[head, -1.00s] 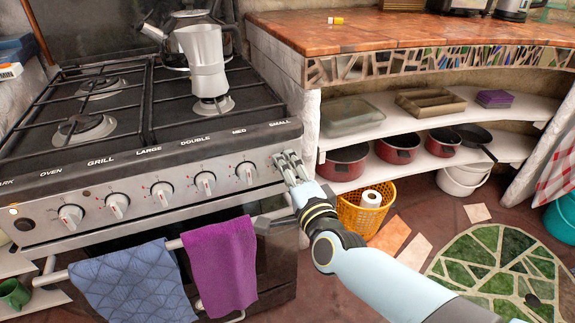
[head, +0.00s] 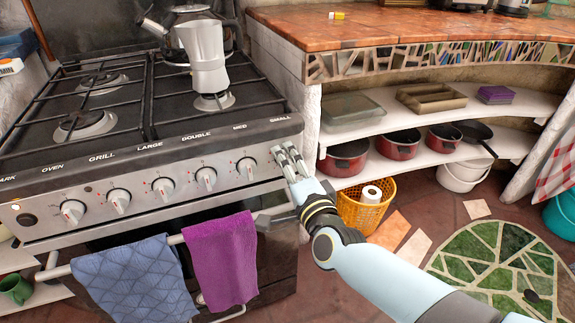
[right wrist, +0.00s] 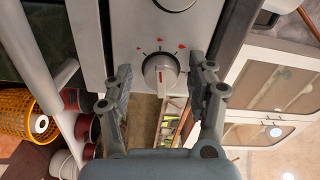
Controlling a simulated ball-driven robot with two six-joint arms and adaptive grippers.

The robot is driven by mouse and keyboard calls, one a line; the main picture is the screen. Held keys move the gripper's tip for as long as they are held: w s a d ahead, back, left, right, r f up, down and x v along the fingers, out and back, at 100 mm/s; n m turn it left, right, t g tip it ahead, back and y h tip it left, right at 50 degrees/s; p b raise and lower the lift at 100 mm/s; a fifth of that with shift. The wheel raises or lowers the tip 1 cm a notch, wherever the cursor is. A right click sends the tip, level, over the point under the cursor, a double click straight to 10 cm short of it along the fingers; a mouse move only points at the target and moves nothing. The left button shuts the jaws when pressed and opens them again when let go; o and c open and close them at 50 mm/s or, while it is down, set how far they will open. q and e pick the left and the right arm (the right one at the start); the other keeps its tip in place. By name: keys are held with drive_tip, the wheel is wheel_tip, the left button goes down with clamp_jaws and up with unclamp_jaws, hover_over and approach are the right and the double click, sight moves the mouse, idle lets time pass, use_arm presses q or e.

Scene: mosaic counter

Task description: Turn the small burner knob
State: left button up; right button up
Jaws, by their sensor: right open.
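In the head view my right gripper (head: 286,153) is at the right end of the panel, under the "SMALL" label, and hides that knob. The stove (head: 225,190) has a row of several similar knobs to the left, the nearest being the "MED" knob (head: 246,169). My left gripper is out of view.
A blue towel (head: 135,280) and a purple towel (head: 222,262) hang on the oven rail below the panel. A moka pot (head: 207,60) stands on the stovetop. Shelves with red pots (head: 398,149) and a yellow basket (head: 362,213) are to the right.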

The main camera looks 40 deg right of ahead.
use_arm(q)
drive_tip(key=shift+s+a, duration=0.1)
use_arm(e)
drive_tip(key=v, duration=1.2)
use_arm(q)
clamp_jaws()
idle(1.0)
